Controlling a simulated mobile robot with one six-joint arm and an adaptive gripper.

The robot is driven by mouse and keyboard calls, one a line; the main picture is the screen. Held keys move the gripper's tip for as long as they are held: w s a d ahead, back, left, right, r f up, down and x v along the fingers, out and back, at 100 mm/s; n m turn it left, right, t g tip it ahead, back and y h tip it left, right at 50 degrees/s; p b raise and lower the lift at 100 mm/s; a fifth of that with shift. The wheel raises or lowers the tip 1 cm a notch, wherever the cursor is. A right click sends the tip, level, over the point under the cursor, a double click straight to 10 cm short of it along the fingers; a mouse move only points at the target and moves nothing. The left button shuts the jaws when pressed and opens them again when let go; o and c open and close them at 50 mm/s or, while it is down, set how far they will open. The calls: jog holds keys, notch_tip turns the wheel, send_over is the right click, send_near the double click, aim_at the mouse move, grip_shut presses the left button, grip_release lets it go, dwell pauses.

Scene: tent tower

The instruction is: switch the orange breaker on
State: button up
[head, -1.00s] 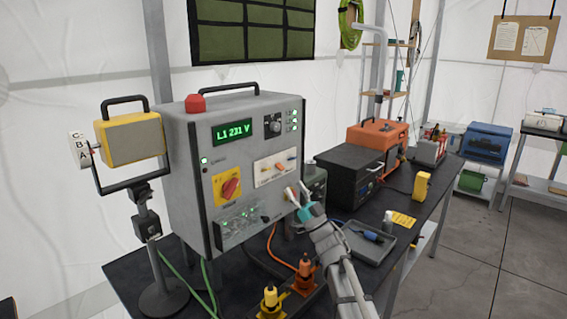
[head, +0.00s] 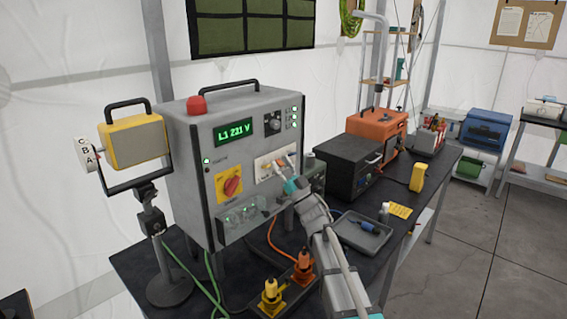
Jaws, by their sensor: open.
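The grey control cabinet (head: 232,130) stands on the dark bench. A small white breaker plate (head: 260,178) is on its front, right of the yellow plate with the red rotary switch (head: 232,187). Small levers sit in a row on the breaker plate. The orange breaker's lever is largely covered by my gripper, so its position cannot be told. My gripper (head: 284,164) is open, its pale fingers in front of the right part of the breaker plate. Whether they touch a lever cannot be told.
A clear-covered socket box (head: 240,219) sits below the breaker plate. Yellow (head: 270,297) and orange (head: 303,268) plugs stand on the bench below. A black case (head: 347,165), grey tray (head: 362,236) and yellow meter (head: 418,177) lie to the right. A yellow lamp (head: 135,142) stands left.

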grip_shut()
dwell(0.3)
jog(key=shift+r+p, duration=0.15)
jog(key=shift+p, duration=0.2)
jog(key=shift+s+r+g+h+p, duration=0.1)
jog(key=shift+r+g+h+p, duration=0.1)
jog(key=shift+g+h+p, duration=0.6)
jog(key=shift+h+p, duration=0.2)
jog(key=shift+p, duration=0.65)
jog(key=shift+f, duration=0.1)
